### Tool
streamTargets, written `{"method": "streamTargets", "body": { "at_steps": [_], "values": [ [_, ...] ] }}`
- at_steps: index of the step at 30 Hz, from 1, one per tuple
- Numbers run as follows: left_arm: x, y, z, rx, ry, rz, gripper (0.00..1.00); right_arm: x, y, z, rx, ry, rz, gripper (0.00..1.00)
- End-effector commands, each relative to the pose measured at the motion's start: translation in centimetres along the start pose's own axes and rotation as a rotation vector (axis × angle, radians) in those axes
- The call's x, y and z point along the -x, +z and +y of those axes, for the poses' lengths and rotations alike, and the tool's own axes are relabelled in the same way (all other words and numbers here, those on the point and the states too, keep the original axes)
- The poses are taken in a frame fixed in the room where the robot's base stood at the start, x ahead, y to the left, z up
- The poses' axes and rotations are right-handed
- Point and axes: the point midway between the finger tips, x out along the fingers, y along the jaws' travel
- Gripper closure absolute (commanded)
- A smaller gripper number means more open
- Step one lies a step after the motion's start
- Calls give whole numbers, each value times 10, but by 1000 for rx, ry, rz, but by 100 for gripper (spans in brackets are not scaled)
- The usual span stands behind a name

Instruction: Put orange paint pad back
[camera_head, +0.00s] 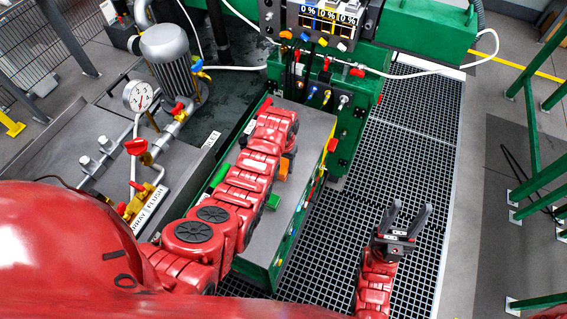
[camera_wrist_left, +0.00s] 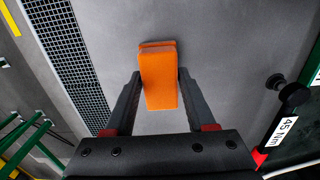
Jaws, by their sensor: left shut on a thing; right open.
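The orange paint pad (camera_wrist_left: 160,82) is a block held between the dark fingers of my left gripper (camera_wrist_left: 157,90) in the left wrist view. A plain grey surface lies behind it there; I cannot tell the gap. In the head view my left arm reaches over the grey-topped green cabinet and mostly hides this gripper. A small orange patch (camera_head: 283,171) shows beside the arm; I cannot tell for certain that it is the held pad. My right gripper (camera_head: 410,208) is open and empty above the floor grating, right of the cabinet.
Green blocks (camera_head: 273,201) lie by the arm on the cabinet (camera_head: 315,132). A pump motor (camera_head: 168,62) and gauge (camera_head: 139,96) stand at left. A control panel (camera_head: 322,17) with hoses is at the back. The grating (camera_head: 418,135) is clear; green railings (camera_head: 533,130) stand at right.

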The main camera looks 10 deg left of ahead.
Motion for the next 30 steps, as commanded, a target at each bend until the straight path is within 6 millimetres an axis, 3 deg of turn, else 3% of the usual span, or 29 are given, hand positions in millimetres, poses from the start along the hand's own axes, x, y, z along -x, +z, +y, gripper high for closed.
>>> {"method": "streamTargets", "body": {
  "at_steps": [6, 7, 12, 23, 30],
  "values": [
    [-2, -1, 0, 0, 0, 4, 89, 0, 0, 0, 0, 0, 0, 50],
    [-2, -1, 0, 0, 0, 3, 41, 0, 0, 0, 0, 0, 0, 50],
    [-2, 0, 0, 0, 0, 2, 15, 0, 0, 0, 0, 0, 0, 50],
    [0, 0, 0, 0, 0, 1, 15, 1, 0, 0, 0, 0, 0, 50],
    [20, -1, 0, 0, -1, 6, 15, 11, 2, 0, 0, 0, 0, 50]
  ]
}}
